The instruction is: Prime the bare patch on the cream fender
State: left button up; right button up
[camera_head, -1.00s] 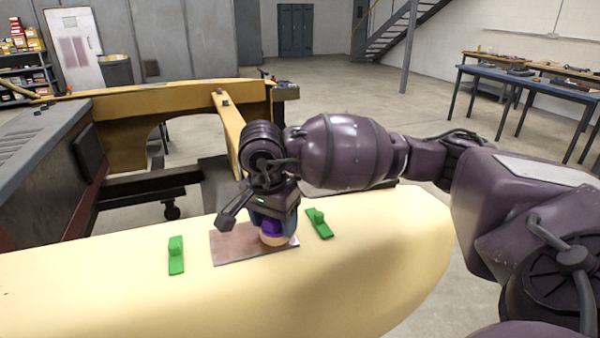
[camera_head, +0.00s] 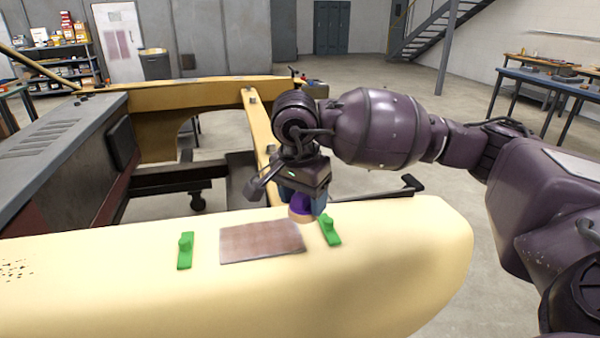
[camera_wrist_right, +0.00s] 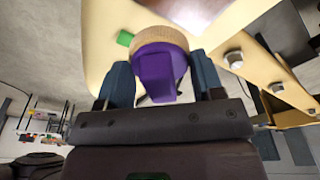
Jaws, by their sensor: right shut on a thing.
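The cream fender (camera_head: 400,260) lies across the front of the head view. Its bare patch (camera_head: 262,242) is a reddish-brown, faintly mottled rectangle between two green clips, the left one (camera_head: 185,252) and the right one (camera_head: 330,230). My right gripper (camera_head: 303,203) is shut on a purple-handled applicator (camera_wrist_right: 158,75) with a round tan pad (camera_wrist_right: 160,40). The pad is beyond the patch's upper right corner, beside the right clip, and seems raised off the surface. Part of the patch (camera_wrist_right: 195,10) also shows in the right wrist view. My left gripper is out of view.
Behind the fender is the cream vehicle frame (camera_head: 200,95) with a grey hood (camera_head: 50,150) at left. A dark rod-like thing (camera_head: 380,195) extends behind the fender, right of my gripper. Workbenches (camera_head: 545,85) stand far right.

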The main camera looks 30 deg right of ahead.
jog(key=shift+r+p, duration=0.45)
jog(key=shift+r, duration=0.85)
jog(key=shift+s, duration=0.1)
